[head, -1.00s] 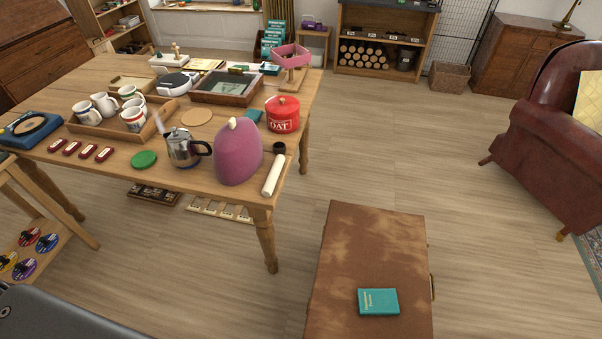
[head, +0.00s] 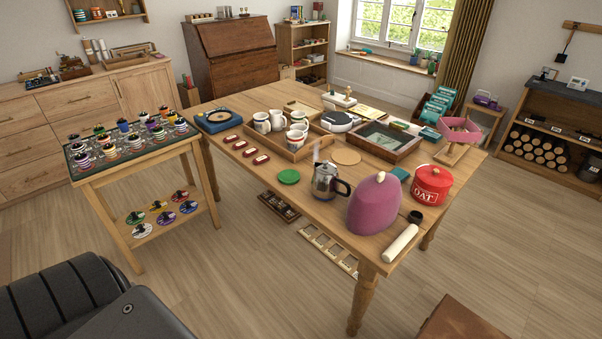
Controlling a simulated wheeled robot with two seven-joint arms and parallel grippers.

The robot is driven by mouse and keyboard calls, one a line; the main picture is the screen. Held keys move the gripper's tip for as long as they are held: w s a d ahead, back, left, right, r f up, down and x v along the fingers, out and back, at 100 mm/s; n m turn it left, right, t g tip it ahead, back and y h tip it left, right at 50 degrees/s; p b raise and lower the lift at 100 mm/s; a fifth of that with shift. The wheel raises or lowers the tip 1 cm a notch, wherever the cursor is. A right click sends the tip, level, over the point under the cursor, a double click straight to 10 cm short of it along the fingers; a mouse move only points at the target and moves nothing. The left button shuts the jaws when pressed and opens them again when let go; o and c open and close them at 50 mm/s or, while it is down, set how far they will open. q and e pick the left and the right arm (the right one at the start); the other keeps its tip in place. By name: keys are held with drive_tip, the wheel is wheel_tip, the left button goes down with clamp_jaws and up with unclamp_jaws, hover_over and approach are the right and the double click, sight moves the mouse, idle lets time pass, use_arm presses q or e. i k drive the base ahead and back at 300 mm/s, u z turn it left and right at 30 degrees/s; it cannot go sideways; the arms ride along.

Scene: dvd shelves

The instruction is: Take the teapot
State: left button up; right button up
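The teapot (head: 326,183) is silver with a dark handle on its right side. It stands upright near the front edge of the wooden table (head: 312,205), with faint steam at its spout. A pink domed cosy (head: 374,207) stands just to its right, and a green disc (head: 289,176) lies to its left. Neither of my grippers is in view. Only a dark part of my own body shows at the lower left.
A wooden tray (head: 284,152) with several mugs sits behind the teapot. A red tin (head: 432,185) and a white roll (head: 400,243) are to the right. A small side table (head: 150,175) with several spools stands left.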

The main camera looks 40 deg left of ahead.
sight(322, 186)
drive_tip(key=u, duration=0.8)
drive_tip(key=k, duration=0.45)
drive_tip(key=u, duration=1.2)
drive_tip(key=i, duration=1.3)
drive_tip(key=z, duration=0.4)
